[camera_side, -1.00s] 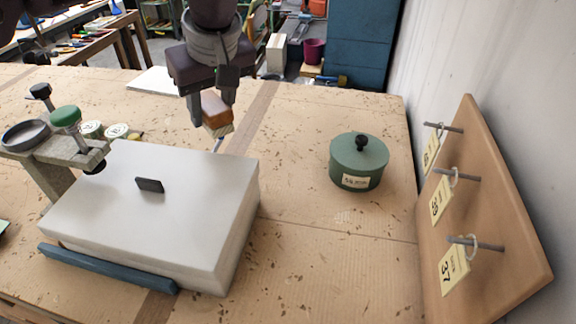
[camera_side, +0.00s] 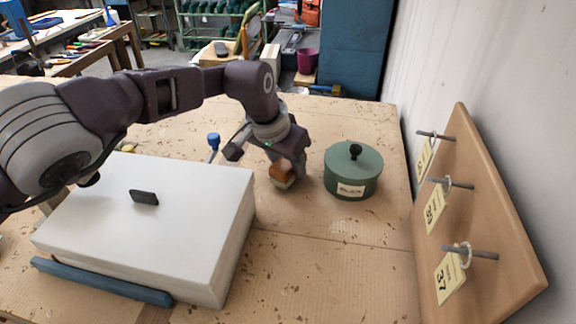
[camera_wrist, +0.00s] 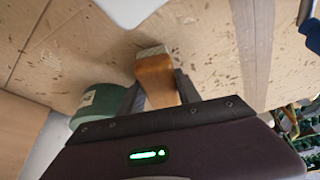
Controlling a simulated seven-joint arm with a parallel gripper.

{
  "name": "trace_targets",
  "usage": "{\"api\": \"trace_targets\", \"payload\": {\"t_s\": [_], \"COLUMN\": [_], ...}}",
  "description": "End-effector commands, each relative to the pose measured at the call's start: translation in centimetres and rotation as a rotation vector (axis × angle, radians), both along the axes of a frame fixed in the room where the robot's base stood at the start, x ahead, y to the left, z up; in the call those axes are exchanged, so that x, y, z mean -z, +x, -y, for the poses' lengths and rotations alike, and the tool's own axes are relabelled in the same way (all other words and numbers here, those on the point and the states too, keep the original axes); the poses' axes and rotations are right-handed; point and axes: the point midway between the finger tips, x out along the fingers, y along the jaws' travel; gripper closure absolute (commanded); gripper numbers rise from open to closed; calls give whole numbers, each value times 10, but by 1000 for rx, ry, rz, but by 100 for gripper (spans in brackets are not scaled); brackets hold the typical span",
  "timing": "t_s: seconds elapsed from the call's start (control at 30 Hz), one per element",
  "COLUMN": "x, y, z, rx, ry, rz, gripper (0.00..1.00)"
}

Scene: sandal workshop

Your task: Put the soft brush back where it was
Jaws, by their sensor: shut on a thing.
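The soft brush (camera_side: 281,174) has a brown wooden back and a pale lower edge. My gripper (camera_side: 287,168) is shut on it and points down over the bench, just left of the green lidded pot (camera_side: 353,170). I cannot tell whether the brush touches the bench top. In the wrist view the brush (camera_wrist: 156,75) sits between the two fingers of my gripper (camera_wrist: 158,92), its pale end pointing away from the palm. The green pot (camera_wrist: 92,100) shows there at the left, partly hidden by the gripper.
A large white box (camera_side: 190,193) with a dark handle covers the bench's left front, a blue bar (camera_side: 100,281) along its front. A blue-capped item (camera_side: 213,141) stands behind it. A pegboard (camera_side: 480,215) with numbered tags stands at right. Bench before the pot is clear.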

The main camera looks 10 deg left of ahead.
Motion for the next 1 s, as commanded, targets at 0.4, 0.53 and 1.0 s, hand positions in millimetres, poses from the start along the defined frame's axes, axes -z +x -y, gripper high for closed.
{"api": "trace_targets", "payload": {"t_s": [0.4, 0.53, 1.0], "x": [9, 8, -27], "y": [0, 0, -11], "z": [0, 0, -5], "rx": [-1, -1, -2], "ry": [0, 0, -4], "rz": [1, 1, 3], "gripper": [58, 39, 39]}}
